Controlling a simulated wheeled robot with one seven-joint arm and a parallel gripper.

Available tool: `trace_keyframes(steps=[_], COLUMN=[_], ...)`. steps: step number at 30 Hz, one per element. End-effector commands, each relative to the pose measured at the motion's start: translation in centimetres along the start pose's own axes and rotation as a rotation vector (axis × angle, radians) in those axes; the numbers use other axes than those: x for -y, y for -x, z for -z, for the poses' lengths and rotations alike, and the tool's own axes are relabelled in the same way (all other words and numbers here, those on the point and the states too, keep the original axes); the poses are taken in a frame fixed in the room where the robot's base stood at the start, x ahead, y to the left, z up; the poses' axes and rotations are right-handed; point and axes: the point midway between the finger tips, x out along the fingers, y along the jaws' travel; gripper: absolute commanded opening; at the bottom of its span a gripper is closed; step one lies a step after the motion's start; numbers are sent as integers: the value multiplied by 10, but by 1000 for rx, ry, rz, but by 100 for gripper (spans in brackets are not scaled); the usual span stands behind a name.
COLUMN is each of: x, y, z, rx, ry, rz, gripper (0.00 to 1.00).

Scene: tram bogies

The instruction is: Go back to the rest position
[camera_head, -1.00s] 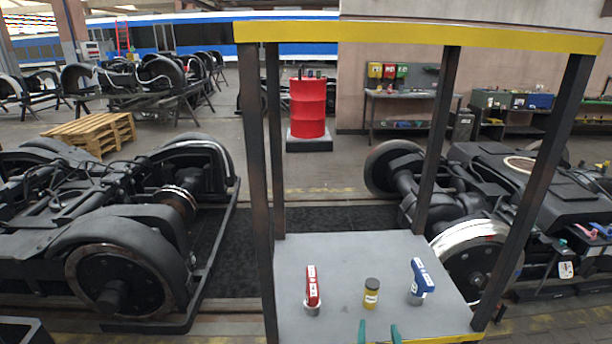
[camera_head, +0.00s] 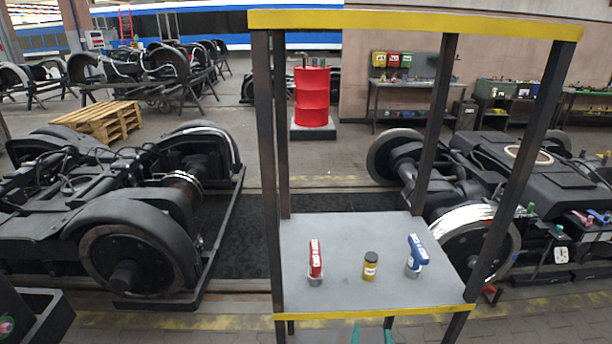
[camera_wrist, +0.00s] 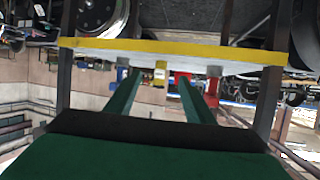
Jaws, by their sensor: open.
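My gripper (camera_head: 371,334) shows as two green fingertips at the bottom edge of the head view, in front of and below the cart's yellow front edge. In the wrist view, which looks upside down, its two green fingers (camera_wrist: 154,98) are apart with nothing between them. The grey cart shelf (camera_head: 340,240) carries a red-handled tool (camera_head: 315,262), a yellow jar with a dark lid (camera_head: 370,267) and a blue-handled tool (camera_head: 417,254), all upright and apart from the gripper. In the wrist view the shelf's yellow edge (camera_wrist: 230,52) lies beyond the fingers.
Dark posts and a yellow top bar (camera_head: 410,24) frame the shelf. Bogies stand at left (camera_head: 130,245) and right (camera_head: 465,230). A red barrel (camera_head: 311,98), a wooden pallet (camera_head: 100,120) and a workbench (camera_head: 415,85) are farther back. Paved floor lies in front of the cart.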

Motion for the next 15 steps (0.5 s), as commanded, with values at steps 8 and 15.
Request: trace_keyframes(steps=[8,15], x=[24,47], y=[20,59], z=[-53,-111], rx=[-9,-30], ry=[-4,-1], rz=[23,46], gripper=[48,48])
